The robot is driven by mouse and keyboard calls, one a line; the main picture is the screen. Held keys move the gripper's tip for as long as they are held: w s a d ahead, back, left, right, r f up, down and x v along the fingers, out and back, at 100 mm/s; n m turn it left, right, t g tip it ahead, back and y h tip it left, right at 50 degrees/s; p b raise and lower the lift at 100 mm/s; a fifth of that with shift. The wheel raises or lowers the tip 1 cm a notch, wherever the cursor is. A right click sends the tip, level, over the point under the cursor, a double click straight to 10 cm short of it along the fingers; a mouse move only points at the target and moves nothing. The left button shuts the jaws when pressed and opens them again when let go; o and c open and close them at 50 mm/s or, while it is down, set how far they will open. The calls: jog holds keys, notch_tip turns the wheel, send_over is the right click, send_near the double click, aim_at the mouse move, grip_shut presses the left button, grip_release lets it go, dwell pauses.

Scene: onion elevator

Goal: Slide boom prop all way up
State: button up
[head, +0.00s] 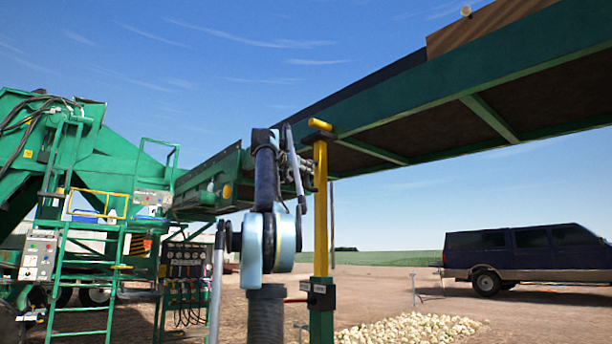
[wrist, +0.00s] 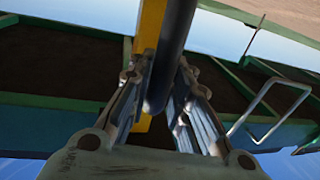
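The boom prop is a yellow upright post (head: 320,215) with a short yellow crosspiece (head: 320,125) at its top, close under the green boom. It stands in a green lower sleeve (head: 321,326) with a dark collar. In the wrist view, which is upside down, the yellow post (wrist: 151,25) passes behind my gripper (wrist: 163,68). A dark round bar (wrist: 174,45) runs along the post and ends between my fingers. The fingers appear closed against both its sides. How the bar joins the prop is hidden.
The green boom (head: 450,105) slopes up to the right overhead. A green machine with a ladder (head: 85,280) stands at left. An onion pile (head: 415,329) lies right of the prop, and a dark vehicle (head: 525,253) is farther right.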

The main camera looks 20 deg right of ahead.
jog(key=o, duration=0.4)
jog(key=shift+w+a, duration=0.2)
jog(key=shift+s, duration=0.1)
jog(key=v, duration=1.2)
